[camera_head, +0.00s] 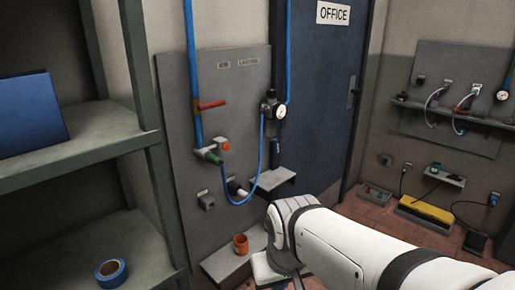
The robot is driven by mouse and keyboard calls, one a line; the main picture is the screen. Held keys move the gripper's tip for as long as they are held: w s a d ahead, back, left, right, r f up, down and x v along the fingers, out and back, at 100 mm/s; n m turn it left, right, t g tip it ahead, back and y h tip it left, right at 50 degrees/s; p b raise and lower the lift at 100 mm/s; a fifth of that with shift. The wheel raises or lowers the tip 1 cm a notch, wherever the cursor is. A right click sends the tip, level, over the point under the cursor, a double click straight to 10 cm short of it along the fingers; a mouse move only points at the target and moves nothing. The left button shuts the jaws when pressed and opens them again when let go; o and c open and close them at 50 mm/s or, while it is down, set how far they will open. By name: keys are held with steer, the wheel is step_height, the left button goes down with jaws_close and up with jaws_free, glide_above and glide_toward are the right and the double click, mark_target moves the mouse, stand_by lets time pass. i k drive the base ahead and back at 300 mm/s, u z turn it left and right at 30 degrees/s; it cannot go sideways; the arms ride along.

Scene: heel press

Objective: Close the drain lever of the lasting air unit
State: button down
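A grey wall panel (232,84) carries the air unit (272,108), a dark regulator body with a round white gauge. Small label plates (248,63) sit above it; their text is hard to read. A red lever (211,104) sticks out to the right, roughly level, from a fitting on the blue vertical pipe (192,60). A small dark part hangs below the regulator; I cannot tell whether it is the drain lever or how it is set. My gripper (276,268) is low at the bottom edge, below the panel fittings and apart from them. Its fingers are not clear.
A small grey shelf (273,181) juts out below. An orange mug (240,244) stands on a low ledge. Metal shelving (70,145) fills the left; a dark office door (325,100) is behind.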

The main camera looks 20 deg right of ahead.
mark_target(276, 148)
steer(key=z, duration=0.8)
steer(key=i, duration=1.2)
steer(key=z, duration=0.5)
